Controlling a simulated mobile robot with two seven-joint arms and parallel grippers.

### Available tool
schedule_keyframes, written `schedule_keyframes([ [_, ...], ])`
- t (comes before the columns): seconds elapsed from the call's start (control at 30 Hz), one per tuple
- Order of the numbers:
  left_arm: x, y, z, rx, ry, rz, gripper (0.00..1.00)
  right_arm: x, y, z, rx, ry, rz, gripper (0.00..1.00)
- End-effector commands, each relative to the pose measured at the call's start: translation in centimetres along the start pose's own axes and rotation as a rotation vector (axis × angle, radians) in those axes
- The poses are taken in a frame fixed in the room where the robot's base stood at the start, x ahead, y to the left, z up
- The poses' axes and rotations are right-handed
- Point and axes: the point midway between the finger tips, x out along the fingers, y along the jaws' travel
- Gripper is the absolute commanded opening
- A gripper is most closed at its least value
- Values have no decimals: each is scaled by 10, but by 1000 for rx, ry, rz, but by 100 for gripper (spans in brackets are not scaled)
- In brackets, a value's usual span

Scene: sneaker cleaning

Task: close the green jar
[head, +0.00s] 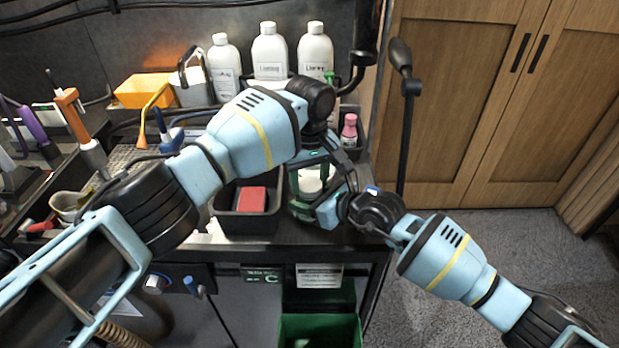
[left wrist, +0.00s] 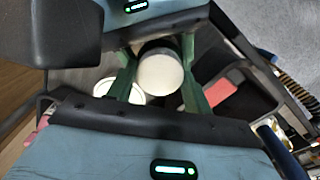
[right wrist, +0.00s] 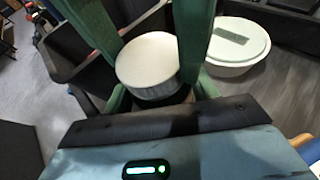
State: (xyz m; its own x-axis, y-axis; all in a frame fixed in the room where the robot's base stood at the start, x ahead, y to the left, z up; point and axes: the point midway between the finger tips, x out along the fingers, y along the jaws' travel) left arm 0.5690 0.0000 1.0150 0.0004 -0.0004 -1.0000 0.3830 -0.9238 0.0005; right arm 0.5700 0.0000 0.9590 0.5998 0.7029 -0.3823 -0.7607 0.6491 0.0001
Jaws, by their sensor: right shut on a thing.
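A white ribbed cylinder (right wrist: 150,65) stands between the green fingers of my right gripper (right wrist: 150,45), which is shut on it. In the left wrist view the round white top (left wrist: 160,72) of a cylinder shows between green fingers. My left gripper (left wrist: 158,75) is close around that top, but whether it touches is unclear.
A black bin with a red block (head: 251,199) stands to the left of the grippers. White bottles (head: 269,52) line the back, with a small pink bottle (head: 349,130) at the right. A green bin (head: 320,330) is below the bench. Tools crowd the left side.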

Motion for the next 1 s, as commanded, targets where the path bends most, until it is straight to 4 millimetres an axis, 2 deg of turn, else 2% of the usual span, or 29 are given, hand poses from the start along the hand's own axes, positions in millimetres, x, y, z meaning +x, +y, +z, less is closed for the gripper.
schedule_keyframes([
  [0.03,0,0,0,0,0,0,42,0,0,0,0,1,0,0],
  [0.2,0,0,0,0,0,0,22,0,0,0,1,1,0,0],
  [0.33,0,0,0,30,-1,0,21,0,0,0,0,1,0,0],
  [0.6,0,0,0,260,-1,0,21,0,0,0,1,1,0,0],
  [0.93,0,0,0,284,0,-1,21,0,0,0,0,1,0,0],
  [0.97,0,0,0,284,0,-1,52,0,0,0,0,1,0,0],
  [1.0,0,0,0,284,0,-1,58,0,0,0,1,1,0,0],
])
